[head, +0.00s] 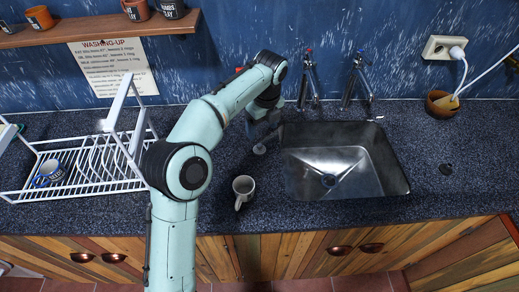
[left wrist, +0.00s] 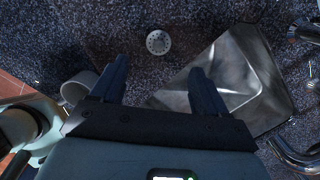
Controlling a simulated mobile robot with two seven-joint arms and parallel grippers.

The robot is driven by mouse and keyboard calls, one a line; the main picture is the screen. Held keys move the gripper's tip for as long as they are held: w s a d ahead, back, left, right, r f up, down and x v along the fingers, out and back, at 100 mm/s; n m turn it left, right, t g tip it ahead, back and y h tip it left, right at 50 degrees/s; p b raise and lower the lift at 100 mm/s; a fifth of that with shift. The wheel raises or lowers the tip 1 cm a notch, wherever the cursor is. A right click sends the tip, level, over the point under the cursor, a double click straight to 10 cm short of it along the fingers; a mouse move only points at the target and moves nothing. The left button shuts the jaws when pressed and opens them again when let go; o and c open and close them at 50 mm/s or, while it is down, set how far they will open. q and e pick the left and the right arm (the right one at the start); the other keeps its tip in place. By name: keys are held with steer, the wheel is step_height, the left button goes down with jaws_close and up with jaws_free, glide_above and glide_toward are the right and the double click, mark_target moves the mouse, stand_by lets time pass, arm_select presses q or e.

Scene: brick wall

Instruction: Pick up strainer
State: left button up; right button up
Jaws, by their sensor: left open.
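The strainer (left wrist: 158,42) is a small round grey metal disc with holes. It lies on the dark speckled counter, just left of the sink, and shows in the head view (head: 259,149) near the tip of my left gripper. My left gripper (left wrist: 160,82) is open and empty, its two dark fingers spread apart. In the wrist view the strainer shows beyond the fingertips, roughly centred between them. In the head view the left gripper (head: 262,128) points down above the counter close to the strainer, partly hidden by its own arm. My right gripper is not in view.
A metal sink (head: 345,160) with two taps lies right of the strainer. A white mug (head: 243,190) stands in front of it. A white dish rack (head: 95,165) stands left, a brown pot (head: 440,105) at the back right.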

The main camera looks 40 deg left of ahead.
mark_target(260, 145)
arm_select(q)
steer(key=f, duration=0.3)
steer(key=f+b, duration=0.1)
steer(key=f, duration=0.1)
steer(key=shift+a, duration=0.3)
steer(key=f+b, duration=0.1)
steer(key=f, duration=0.3)
steer(key=shift+a+f, duration=0.15)
steer(key=shift+a, duration=0.05)
steer(key=shift+c, duration=0.3)
steer(key=c, duration=1)
